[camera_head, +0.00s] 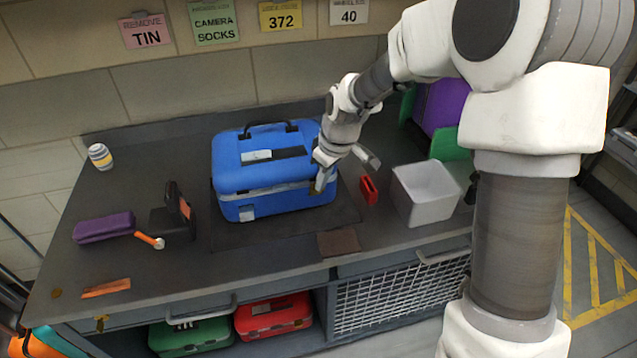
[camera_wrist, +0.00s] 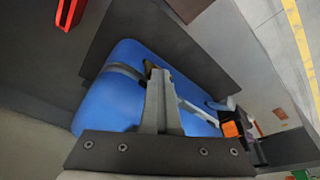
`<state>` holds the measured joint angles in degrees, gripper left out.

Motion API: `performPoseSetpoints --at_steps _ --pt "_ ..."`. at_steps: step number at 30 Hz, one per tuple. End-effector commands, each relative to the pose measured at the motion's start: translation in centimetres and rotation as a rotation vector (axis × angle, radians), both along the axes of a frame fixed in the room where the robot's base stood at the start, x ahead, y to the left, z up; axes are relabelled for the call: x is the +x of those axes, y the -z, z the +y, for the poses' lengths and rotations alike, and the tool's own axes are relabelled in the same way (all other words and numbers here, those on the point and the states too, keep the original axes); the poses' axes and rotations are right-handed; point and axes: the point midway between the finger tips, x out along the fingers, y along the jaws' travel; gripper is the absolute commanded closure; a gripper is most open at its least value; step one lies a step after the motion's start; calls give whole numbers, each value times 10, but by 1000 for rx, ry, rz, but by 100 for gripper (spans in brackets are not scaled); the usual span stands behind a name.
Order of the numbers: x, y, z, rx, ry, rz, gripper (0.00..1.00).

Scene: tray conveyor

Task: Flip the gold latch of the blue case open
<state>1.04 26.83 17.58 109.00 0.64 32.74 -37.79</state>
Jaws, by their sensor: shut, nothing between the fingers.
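The blue case (camera_head: 265,160) stands closed on a dark mat on the workbench, its handle on top. It also shows in the wrist view (camera_wrist: 110,105). The gold latch (camera_head: 312,187) is on the right part of its front seam, mostly hidden by my gripper (camera_head: 319,188). In the wrist view, part of the gold latch (camera_wrist: 148,67) shows right behind my fingertips (camera_wrist: 158,73). The fingers are shut and empty, at or very close to the latch. I cannot tell whether they touch it or whether the latch is flipped. A pale latch (camera_head: 246,213) is on the case's left front.
To the right are a red holder (camera_head: 368,190) and a white bin (camera_head: 425,193). To the left are a black stand (camera_head: 175,215), an orange-tipped tool (camera_head: 150,240) and a purple case (camera_head: 104,227). A brown pad (camera_head: 339,242) lies at the front edge.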

Motion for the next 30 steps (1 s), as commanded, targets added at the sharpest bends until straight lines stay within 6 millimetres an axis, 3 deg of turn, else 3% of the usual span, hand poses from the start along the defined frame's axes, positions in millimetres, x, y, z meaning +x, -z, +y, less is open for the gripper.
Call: performPoseSetpoints --at_steps 1,12,20,25,30 --pt "-3 34 -3 -4 0 24 100" --pt "-21 22 -29 -4 6 22 100" --pt "-16 18 -29 -1 11 13 100" --pt "-19 2 -32 -1 11 10 100" --pt "-28 -34 -36 0 6 14 100"
